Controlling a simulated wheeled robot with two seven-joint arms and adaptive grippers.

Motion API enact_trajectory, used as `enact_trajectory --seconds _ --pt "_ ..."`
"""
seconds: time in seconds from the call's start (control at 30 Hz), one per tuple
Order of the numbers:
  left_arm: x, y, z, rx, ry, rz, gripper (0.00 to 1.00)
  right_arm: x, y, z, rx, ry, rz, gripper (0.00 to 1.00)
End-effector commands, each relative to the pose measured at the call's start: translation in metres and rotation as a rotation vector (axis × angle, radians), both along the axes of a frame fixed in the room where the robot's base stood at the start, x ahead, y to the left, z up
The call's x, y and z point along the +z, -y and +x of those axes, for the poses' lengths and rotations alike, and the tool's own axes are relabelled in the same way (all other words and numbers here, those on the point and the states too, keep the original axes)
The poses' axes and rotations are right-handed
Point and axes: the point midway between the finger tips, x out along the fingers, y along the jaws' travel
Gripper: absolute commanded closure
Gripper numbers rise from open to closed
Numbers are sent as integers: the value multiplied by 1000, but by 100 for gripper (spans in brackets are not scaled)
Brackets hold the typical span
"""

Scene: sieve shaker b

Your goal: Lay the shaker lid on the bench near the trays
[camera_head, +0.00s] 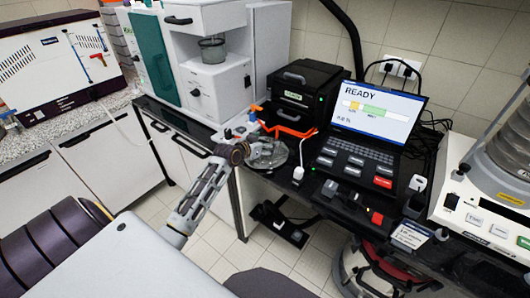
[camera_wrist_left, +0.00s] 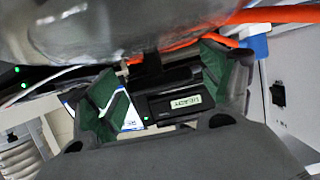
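A clear, round, dish-like thing, which looks like the shaker lid (camera_head: 272,157), sits at the front edge of the dark bench (camera_head: 312,182). In the left wrist view it seems to be the large greyish, see-through round shape (camera_wrist_left: 95,22) along the top edge. My left gripper (camera_head: 256,148) is right at it and hides part of it in the head view. In the left wrist view the green-padded fingers (camera_wrist_left: 163,85) stand wide apart with nothing clearly between them. Whether they touch the lid I cannot tell. My right gripper is not in view.
Orange-edged items (camera_head: 289,128) lie just behind the lid, before a black labelled device (camera_head: 306,85). A laptop (camera_head: 368,125) reading READY stands to the right. A white machine (camera_head: 215,75) stands behind left.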

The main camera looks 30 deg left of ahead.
Motion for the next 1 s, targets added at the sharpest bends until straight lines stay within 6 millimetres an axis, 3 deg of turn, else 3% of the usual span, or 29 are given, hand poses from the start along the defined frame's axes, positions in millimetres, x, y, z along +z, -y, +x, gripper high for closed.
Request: enact_trajectory --seconds 0.03,0.47,0.77,1.0 --pt "0 0 0 0 0 0 30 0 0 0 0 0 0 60" --pt "0 0 0 0 0 0 82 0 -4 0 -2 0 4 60" --pt "3 0 0 0 -1 0 82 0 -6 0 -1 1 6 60" --pt "26 0 0 0 3 2 82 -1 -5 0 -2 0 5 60"
